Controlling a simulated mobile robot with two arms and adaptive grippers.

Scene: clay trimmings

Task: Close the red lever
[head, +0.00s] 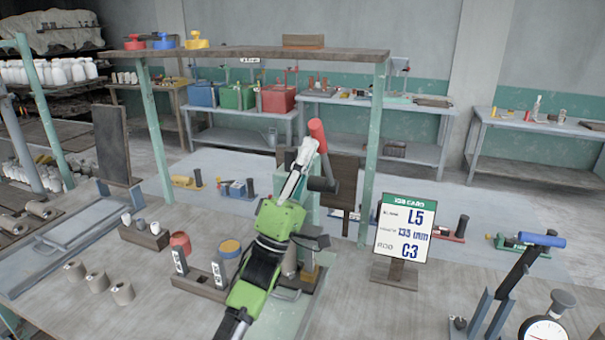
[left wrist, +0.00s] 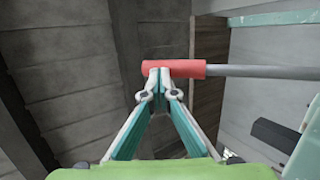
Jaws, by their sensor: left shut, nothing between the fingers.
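The red lever's handle (head: 317,135) stands up from a green press-like stand in the middle of the head view, its dark joint lower right. In the left wrist view the red grip (left wrist: 185,68) lies crosswise with a grey rod running right. My left gripper (head: 308,147) reaches up beside the red grip; its fingers are together and empty. In the left wrist view its fingertips (left wrist: 159,71) meet at the near side of the grip, touching it or very close; I cannot tell which. The lower stand is partly hidden by my arm. My right gripper is not in view.
A job card (head: 404,228) stands right of the stand. A blue-handled lever (head: 541,240) and a dial gauge (head: 545,331) are at the right. Clay cylinders (head: 122,292) and small pots (head: 229,248) stand left. A shelf on green posts (head: 373,150) rises behind.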

